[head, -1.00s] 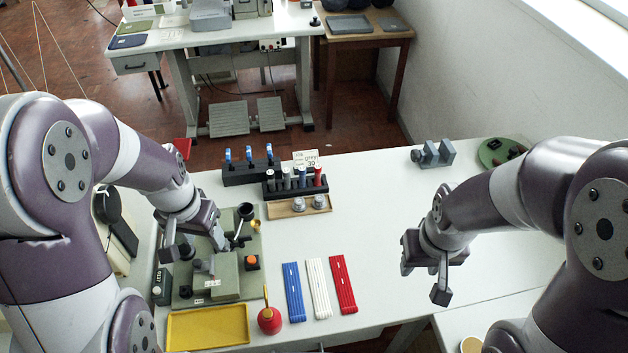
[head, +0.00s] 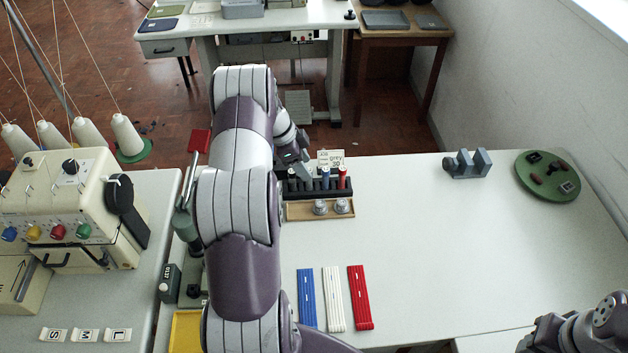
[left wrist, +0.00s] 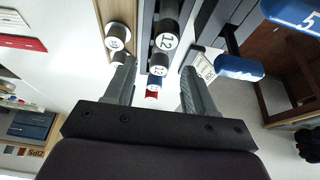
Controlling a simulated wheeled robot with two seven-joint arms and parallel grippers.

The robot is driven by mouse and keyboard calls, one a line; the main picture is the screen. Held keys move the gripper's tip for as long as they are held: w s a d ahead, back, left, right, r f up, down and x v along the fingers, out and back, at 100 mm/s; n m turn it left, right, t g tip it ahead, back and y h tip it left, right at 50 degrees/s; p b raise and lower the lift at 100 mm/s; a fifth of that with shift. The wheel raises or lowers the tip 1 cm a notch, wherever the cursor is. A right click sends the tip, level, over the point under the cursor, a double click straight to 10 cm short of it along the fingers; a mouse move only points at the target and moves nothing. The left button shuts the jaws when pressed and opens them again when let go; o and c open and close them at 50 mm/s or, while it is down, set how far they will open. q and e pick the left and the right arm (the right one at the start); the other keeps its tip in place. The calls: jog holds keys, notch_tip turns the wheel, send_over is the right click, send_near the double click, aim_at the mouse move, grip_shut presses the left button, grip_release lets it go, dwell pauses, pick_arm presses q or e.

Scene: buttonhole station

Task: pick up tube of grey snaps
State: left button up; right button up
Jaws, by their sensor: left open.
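The dark rack (head: 318,194) holds a row of upright tubes at the back of the table. A blue tube (head: 325,178) and a red tube (head: 342,178) stand at its right end. Two grey-looking tubes with "12" on their round ends, one nearer (left wrist: 170,38) and one further (left wrist: 162,66), show in the left wrist view. A card reading "grey" (head: 331,159) stands behind the rack. My left gripper (head: 302,172) is open over the rack's left part. In the left wrist view its fingertips (left wrist: 158,66) lie either side of the further grey tube; contact is unclear.
A wooden tray (head: 331,211) with two metal pieces sits in front of the rack. Blue, white (head: 333,298) and red strips lie nearer. The right side of the table is mostly clear. My right arm is at the lower right corner.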

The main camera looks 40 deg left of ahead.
pick_arm(q)
jog(key=p, duration=0.2)
send_over(312, 190)
jog(key=f, duration=0.4)
jog(key=shift+w+a+f, duration=0.3)
jog(key=shift+w+f, duration=0.1)
jog(key=shift+f, duration=0.1)
grip_shut()
jog(key=shift+r, duration=0.1)
